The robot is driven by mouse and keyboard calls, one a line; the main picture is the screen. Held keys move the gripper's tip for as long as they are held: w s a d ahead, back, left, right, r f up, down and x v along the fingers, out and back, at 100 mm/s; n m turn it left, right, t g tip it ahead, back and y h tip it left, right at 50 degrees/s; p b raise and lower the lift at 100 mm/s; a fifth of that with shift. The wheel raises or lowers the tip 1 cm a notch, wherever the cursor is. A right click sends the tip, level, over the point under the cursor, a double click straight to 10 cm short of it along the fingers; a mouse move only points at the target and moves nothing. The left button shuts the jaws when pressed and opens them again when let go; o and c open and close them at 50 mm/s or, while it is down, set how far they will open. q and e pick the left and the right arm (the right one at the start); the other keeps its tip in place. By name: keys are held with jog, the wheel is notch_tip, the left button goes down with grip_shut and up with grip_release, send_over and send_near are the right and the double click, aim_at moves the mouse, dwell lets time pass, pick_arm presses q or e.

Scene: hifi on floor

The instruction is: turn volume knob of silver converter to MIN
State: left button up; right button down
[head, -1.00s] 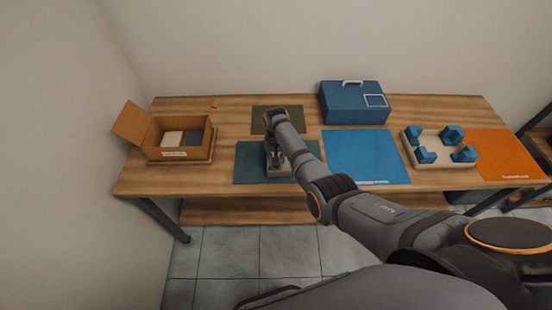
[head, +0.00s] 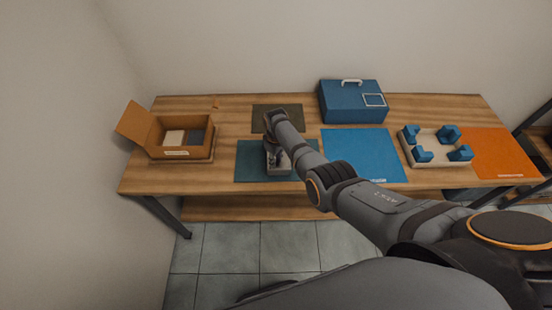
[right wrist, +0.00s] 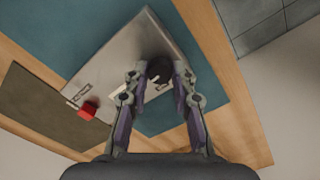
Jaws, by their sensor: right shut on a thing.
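The silver converter (head: 279,170) lies on the dark teal mat, mostly hidden by my right arm in the head view. In the right wrist view its silver top face (right wrist: 118,62) shows at a slant, with a red part (right wrist: 87,111) near one edge. The dark round volume knob (right wrist: 160,68) is on this face. My right gripper (right wrist: 160,78) is shut on the knob, one finger on each side. Its fingers are hard to make out in the head view (head: 278,160). The MIN mark cannot be read. My left gripper is not in view.
An open orange box (head: 181,136) stands at the left of the wooden table. A blue case (head: 352,103) stands at the back. A blue mat (head: 362,153) is bare. A tray with blue blocks (head: 437,144) and an orange mat (head: 503,153) are at the right.

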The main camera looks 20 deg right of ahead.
jog(key=n, duration=0.5)
jog(key=shift+p, duration=0.3)
dwell(0.4)
jog(key=c, duration=1.1)
grip_release()
notch_tip(320, 180, up, 12)
